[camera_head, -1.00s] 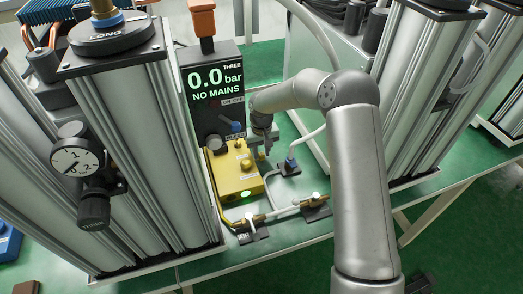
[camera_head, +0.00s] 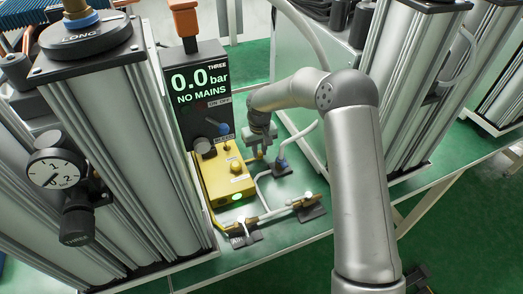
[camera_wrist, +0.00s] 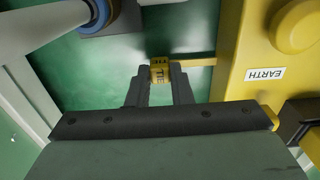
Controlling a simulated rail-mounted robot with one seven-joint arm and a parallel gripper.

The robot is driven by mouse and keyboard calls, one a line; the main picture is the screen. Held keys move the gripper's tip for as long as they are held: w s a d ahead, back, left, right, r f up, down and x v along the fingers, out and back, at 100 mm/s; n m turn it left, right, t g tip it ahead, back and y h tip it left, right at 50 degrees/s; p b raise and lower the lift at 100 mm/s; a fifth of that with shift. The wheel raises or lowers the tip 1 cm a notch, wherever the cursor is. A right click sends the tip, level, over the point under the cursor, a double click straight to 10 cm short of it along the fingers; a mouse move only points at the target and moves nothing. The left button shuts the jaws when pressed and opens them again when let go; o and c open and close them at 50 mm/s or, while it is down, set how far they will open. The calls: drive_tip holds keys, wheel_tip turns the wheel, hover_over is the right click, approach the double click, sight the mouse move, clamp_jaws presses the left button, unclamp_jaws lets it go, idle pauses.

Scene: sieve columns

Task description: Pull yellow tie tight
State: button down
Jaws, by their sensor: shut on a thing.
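The yellow tie (camera_wrist: 160,73), a small block marked TIE on a yellow strap, sits between my fingertips in the wrist view. My gripper (camera_wrist: 161,82) is shut on it. The strap (camera_wrist: 194,62) runs right to the side of a yellow box (camera_wrist: 235,60) labelled EARTH. In the head view, my gripper (camera_head: 261,150) points down just right of the yellow box (camera_head: 215,183). The tie is small there and partly hidden by my gripper. A green light (camera_head: 238,197) glows on the box's front.
A black panel (camera_head: 203,85) reading 0.0 bar, NO MAINS stands behind the box. A blue-collared pipe fitting (camera_head: 282,165) is close to my gripper's right. A pipe with valves (camera_head: 280,212) lies in front. Tall metal columns (camera_head: 115,130) stand left and right.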

sight(261, 152)
drive_tip(key=c, duration=1.6)
unclamp_jaws()
drive_tip(key=shift+w+d, duration=0.15)
drive_tip(key=shift+d, duration=0.15)
drive_tip(key=shift+o, duration=0.2)
drive_tip(key=shift+a+r, duration=0.1)
wheel_tip(261, 152, up, 17)
drive_tip(key=b, duration=0.1)
drive_tip(key=shift+r, duration=0.15)
drive_tip(key=s+d+r+m, duration=0.2)
drive_tip(key=s+d, duration=0.6)
drive_tip(key=s, duration=0.4)
drive_tip(key=s+d+r+m, duration=0.1)
drive_tip(key=s+d+r, duration=0.1)
drive_tip(key=s+d, duration=0.8)
drive_tip(key=s+f+m, duration=0.1)
drive_tip(key=s+f, duration=0.3)
drive_tip(key=s, duration=0.9)
drive_tip(key=shift+s+d+m, duration=0.15)
drive_tip(key=shift+s+m, duration=0.1)
drive_tip(key=shift+m, duration=0.15)
